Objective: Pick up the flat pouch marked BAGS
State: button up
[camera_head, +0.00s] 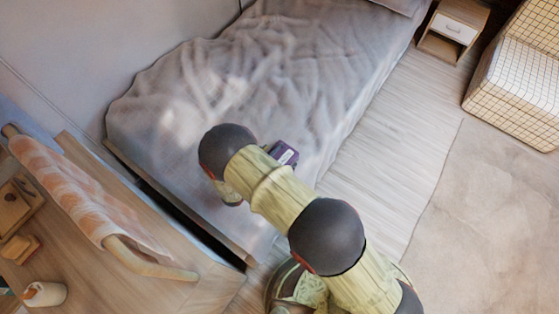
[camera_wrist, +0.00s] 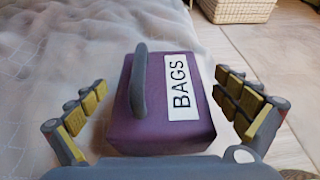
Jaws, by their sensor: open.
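The flat purple pouch marked BAGS (camera_wrist: 160,128) lies on the grey bed, with a white label and a dark grey handle standing up from its top. In the head view the pouch (camera_head: 284,153) shows partly behind my arm, near the bed's right edge. My gripper (camera_wrist: 162,112) is open in the wrist view, with one yellow-padded finger on each side of the pouch and a gap on both sides. In the head view my gripper is mostly hidden by my arm.
The bed (camera_head: 190,110) has a rumpled grey cover. A wooden desk (camera_head: 150,225) with a draped chair stands at lower left. A small nightstand (camera_head: 452,30) and a checked armchair (camera_head: 515,75) are at upper right. The floor right of the bed is clear.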

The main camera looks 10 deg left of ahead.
jog(key=shift+w, duration=0.1)
jog(key=c, duration=0.3)
jog(key=c, duration=0.9)
